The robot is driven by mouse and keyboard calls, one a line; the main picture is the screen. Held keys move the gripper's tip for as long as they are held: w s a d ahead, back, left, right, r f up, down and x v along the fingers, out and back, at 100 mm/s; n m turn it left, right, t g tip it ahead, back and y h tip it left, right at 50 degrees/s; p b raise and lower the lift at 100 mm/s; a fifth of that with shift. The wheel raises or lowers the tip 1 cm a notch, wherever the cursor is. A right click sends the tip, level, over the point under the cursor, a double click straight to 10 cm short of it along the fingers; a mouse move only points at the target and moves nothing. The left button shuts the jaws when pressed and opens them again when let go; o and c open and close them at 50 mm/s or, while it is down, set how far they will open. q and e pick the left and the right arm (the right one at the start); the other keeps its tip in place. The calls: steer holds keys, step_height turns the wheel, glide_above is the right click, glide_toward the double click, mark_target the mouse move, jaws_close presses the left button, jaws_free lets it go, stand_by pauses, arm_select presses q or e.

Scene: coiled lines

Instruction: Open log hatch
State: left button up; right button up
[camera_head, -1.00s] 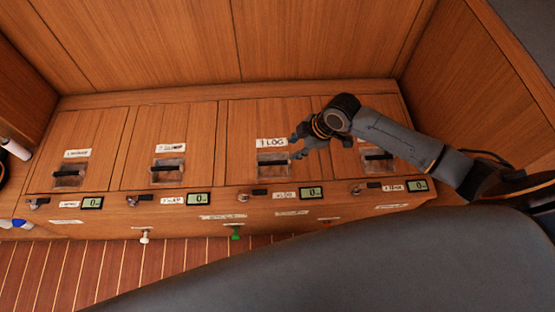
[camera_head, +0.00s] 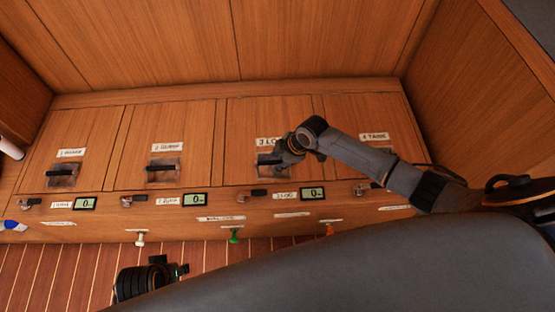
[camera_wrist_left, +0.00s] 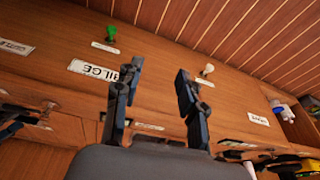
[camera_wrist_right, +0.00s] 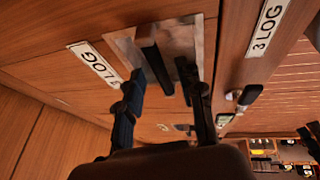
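The log hatch (camera_head: 262,110) is the wooden lid labelled "3 LOG", third from the left, and lies closed. Its black bar handle (camera_wrist_right: 150,60) sits in a pale recessed plate; in the head view my right gripper (camera_head: 285,160) partly covers it. In the right wrist view my right gripper (camera_wrist_right: 164,72) is open, its fingertips on either side of the bar, closer to it on the left; contact is unclear. My left gripper (camera_wrist_left: 157,72) is open and empty, facing the bench front. It shows low in the head view (camera_head: 170,270).
Similar closed hatches flank it: two on the left (camera_head: 165,130) and the tank hatch (camera_head: 375,120) on the right. Small displays (camera_head: 312,194) and latches line the bench front, with coloured knobs (camera_head: 234,235) below. A dark padded surface (camera_head: 380,265) fills the foreground.

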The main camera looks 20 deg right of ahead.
jaws_close()
stand_by(0.3)
